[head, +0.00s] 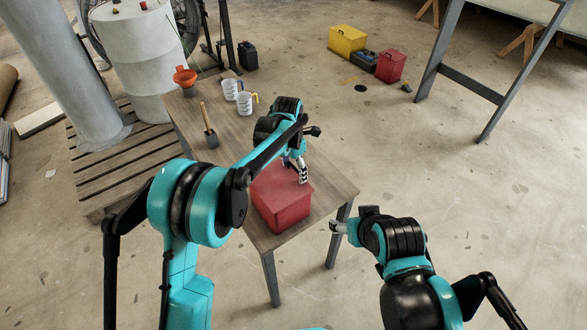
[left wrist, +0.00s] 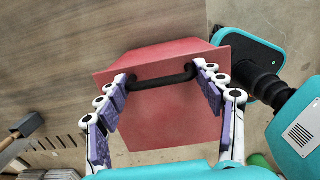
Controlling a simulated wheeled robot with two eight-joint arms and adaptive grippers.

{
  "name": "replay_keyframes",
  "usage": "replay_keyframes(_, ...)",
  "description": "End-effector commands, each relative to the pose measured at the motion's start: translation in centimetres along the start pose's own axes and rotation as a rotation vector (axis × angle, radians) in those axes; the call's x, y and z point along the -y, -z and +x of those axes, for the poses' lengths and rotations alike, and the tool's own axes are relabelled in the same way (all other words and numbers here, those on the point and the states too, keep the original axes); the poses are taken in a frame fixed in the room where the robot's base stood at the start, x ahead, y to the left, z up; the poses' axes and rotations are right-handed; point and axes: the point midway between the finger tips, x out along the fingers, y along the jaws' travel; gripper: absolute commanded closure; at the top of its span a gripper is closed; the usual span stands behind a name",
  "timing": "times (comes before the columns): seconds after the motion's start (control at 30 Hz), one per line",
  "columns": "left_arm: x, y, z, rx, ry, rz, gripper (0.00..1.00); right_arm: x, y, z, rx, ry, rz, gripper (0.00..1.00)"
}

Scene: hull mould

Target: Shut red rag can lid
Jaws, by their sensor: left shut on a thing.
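The red rag can (head: 284,212) stands on the near end of the wooden table in the head view. Its red lid (head: 268,181) lies over the top, partly hidden by my left arm. I cannot tell whether it sits fully flush. The left wrist view shows the red lid (left wrist: 165,58) with a black bar handle (left wrist: 152,82). My left gripper (head: 303,174) is at the lid, its fingers at the two ends of this handle, shut on it. My right gripper (head: 338,227) is off the table's right edge, apart from the can; its fingers are too small to read.
Yellow (head: 346,41) and red (head: 390,65) boxes stand on the floor beyond. A grey trestle (head: 465,80) is at the right. Floor right of the table is mostly clear.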

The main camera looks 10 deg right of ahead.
Motion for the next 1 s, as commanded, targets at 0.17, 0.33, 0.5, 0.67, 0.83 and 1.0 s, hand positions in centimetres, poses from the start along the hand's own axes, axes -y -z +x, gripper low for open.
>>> replay_keyframes(0.17, -0.1, -0.3, 0.1, 0.008, -0.004, 0.001, 0.24, 0.0, 0.0, 0.0, 0.000, 0.000, 0.000, 0.34)
replay_keyframes(0.33, 0.0, -0.2, 0.1, 0.006, -0.002, 0.001, 0.22, 0.0, 0.0, 0.0, 0.000, 0.000, 0.000, 0.34)
replay_keyframes(0.5, 0.0, -0.1, -0.1, 0.004, -0.002, 0.001, 0.22, 0.0, 0.0, 0.0, 0.000, 0.000, 0.000, 0.34)
replay_keyframes(0.67, 0.0, -0.1, -1.7, 0.004, -0.001, 0.001, 0.22, 0.0, 0.0, 0.0, 0.000, 0.000, 0.000, 0.34)
replay_keyframes(0.83, -0.1, -0.2, -5.3, 0.004, -0.001, 0.001, 0.22, 0.0, 0.0, 0.0, 0.000, 0.000, 0.000, 0.34)
replay_keyframes(1.0, -0.1, -0.2, -8.8, 0.004, -0.001, 0.001, 0.22, 0.0, 0.0, 0.0, 0.000, 0.000, 0.000, 0.34)
